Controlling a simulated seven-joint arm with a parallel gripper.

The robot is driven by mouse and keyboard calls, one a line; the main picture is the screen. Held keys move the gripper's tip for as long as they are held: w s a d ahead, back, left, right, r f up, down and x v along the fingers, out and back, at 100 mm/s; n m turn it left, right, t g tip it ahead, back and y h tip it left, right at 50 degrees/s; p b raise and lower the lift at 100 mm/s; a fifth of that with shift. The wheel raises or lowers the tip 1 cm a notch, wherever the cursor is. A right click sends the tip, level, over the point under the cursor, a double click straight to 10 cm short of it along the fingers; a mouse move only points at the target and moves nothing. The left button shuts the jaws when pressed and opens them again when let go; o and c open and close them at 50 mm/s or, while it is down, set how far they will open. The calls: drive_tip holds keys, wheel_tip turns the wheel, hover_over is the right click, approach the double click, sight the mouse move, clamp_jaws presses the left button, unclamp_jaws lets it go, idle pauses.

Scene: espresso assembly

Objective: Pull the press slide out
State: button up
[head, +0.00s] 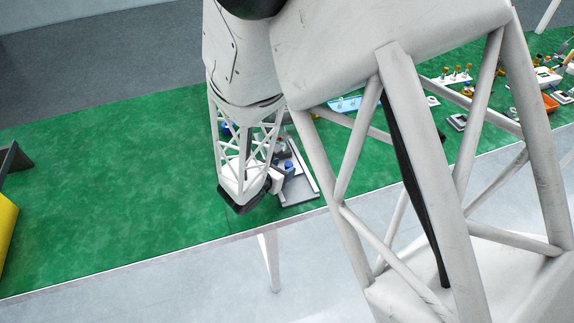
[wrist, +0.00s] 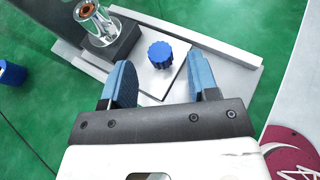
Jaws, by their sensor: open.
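The press slide shows in the wrist view as a pale flat plate with a blue knurled knob (wrist: 161,55) on top. It sits between light grey rails on a grey base (wrist: 225,72). My gripper (wrist: 162,85) is open, with its two blue fingers apart on either side of the plate's near part, and nothing is between the tips. The knob lies just beyond the fingertips. I cannot tell whether either finger touches the plate. In the head view my arm hides most of the press; the blue knob (head: 288,166) and part of the base (head: 299,190) show beside it.
A shiny metal cylinder with a copper-coloured centre (wrist: 97,22) stands on a dark block behind the slide. A blue object (wrist: 11,72) lies at the left.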

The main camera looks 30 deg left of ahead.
sight(287, 165)
drive_tip(key=shift+x, duration=1.5)
clamp_jaws()
